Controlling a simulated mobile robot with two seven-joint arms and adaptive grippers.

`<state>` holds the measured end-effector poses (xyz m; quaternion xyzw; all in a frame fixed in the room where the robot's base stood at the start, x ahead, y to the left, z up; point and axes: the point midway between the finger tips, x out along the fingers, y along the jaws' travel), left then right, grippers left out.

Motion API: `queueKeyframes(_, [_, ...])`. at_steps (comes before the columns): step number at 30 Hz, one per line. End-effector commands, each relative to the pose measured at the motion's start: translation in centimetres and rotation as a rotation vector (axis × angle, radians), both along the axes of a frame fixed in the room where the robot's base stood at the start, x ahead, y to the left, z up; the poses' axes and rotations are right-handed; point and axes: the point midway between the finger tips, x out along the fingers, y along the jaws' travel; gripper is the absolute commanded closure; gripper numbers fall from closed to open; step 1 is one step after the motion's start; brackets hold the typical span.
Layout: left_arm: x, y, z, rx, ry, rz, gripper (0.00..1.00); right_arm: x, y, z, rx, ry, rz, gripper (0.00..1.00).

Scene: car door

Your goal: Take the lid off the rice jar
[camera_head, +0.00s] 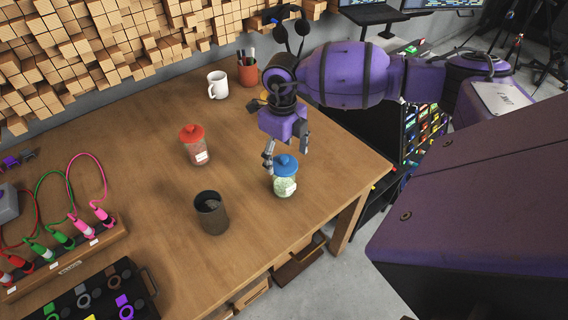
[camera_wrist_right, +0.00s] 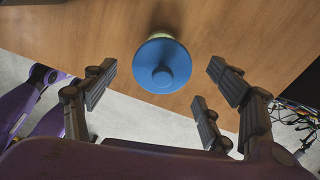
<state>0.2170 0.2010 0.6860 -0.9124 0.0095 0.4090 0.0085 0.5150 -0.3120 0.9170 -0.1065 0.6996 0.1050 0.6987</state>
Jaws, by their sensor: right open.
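A glass jar (camera_head: 285,187) with pale green-white contents and a knobbed blue lid (camera_head: 285,164) stands upright near the table's right edge. Its lid is on; I cannot read its label. My right gripper (camera_head: 287,149) is open, pointing down just above the blue lid. In the right wrist view, the blue lid (camera_wrist_right: 162,66) lies between the spread fingers (camera_wrist_right: 160,82), slightly toward the top, with clear gaps on both sides. My left gripper is not in view.
A dark open cup (camera_head: 212,213) stands left of the blue-lidded jar. A white mug (camera_head: 218,84) and a red-brown pen cup (camera_head: 248,72) stand at the back. Cables and a connector board (camera_head: 66,262) lie at left.

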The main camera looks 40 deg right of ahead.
Motion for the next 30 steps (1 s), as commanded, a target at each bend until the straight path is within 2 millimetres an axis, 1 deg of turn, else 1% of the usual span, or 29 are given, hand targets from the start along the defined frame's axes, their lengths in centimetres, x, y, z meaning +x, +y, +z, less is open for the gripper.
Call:
queueKeyframes(1, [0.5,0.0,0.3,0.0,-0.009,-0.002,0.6,0.0,0.0,-0.7,0.002,0.002,-0.001,0.22])
queueKeyframes(4, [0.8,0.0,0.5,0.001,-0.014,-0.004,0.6,0.0,0.0,-2.0,0.001,0.0,-0.001,0.22])
queueKeyframes(6, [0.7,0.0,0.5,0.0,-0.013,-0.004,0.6,0.0,0.0,-2.3,0.001,-0.001,-0.001,0.22])
queueKeyframes(11, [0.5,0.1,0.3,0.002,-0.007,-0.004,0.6,0.0,0.0,-2.4,0.001,-0.001,0.0,0.22])
queueKeyframes(20, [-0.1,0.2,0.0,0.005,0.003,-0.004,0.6,0.0,0.0,-2.3,0.002,0.0,0.0,0.6])
queueKeyframes(30, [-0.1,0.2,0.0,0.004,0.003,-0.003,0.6,0.0,0.0,-2.1,0.002,0.0,0.0,0.61])
